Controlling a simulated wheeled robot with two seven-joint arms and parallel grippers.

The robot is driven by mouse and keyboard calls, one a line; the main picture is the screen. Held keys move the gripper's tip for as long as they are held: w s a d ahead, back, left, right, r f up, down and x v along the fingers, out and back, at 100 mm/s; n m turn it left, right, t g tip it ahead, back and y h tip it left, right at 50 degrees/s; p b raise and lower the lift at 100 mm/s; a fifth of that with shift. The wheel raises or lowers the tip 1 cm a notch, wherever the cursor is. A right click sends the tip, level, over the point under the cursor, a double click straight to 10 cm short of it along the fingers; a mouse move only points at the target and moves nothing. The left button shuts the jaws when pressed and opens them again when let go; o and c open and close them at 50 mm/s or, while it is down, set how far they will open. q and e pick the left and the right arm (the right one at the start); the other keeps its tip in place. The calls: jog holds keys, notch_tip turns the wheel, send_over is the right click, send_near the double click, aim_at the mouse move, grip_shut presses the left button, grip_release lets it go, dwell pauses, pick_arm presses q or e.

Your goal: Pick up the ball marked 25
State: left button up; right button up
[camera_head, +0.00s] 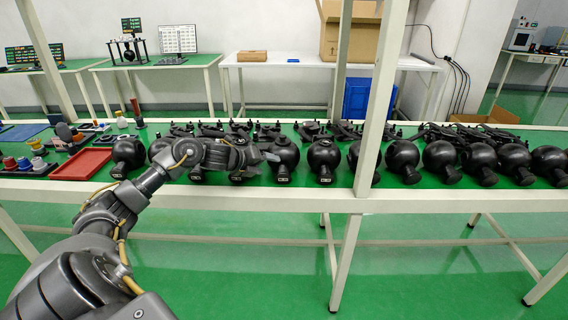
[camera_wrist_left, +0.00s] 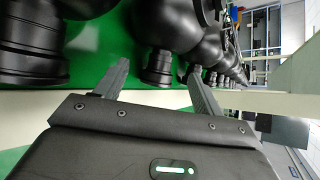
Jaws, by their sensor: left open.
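Black balls with short necks stand in a row along the green table, such as one (camera_head: 323,155) right of my left gripper. Small pale labels show on some necks, but I cannot read any number, so I cannot tell which ball is 25. My left gripper (camera_head: 264,156) is at the row, beside a ball (camera_head: 286,150), and partly hides the balls behind the arm. In the left wrist view the gripper (camera_wrist_left: 158,74) is open, with a ball's neck (camera_wrist_left: 158,66) showing beyond and between its fingers. I cannot tell whether they touch. My right gripper is not in view.
A white front rail (camera_head: 270,198) and a white upright post (camera_head: 375,100) border the green table. Black arm-like parts (camera_head: 345,131) lie behind the balls. A red tray (camera_head: 82,164) and small coloured parts sit at the left. A cardboard box (camera_head: 350,38) stands on the back table.

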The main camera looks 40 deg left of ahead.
aim_at(278, 166)
pick_arm(q)
jog(key=shift+x, duration=0.75)
jog(key=x, duration=0.3)
jog(key=shift+w+d+f+p, duration=0.15)
jog(key=shift+w+d+p, duration=0.15)
jog(key=shift+w+d, duration=0.1)
jog(key=shift+w+f, duration=0.35)
jog(key=shift+w, duration=0.05)
jog(key=shift+r, duration=0.1)
jog(key=c, duration=1.4)
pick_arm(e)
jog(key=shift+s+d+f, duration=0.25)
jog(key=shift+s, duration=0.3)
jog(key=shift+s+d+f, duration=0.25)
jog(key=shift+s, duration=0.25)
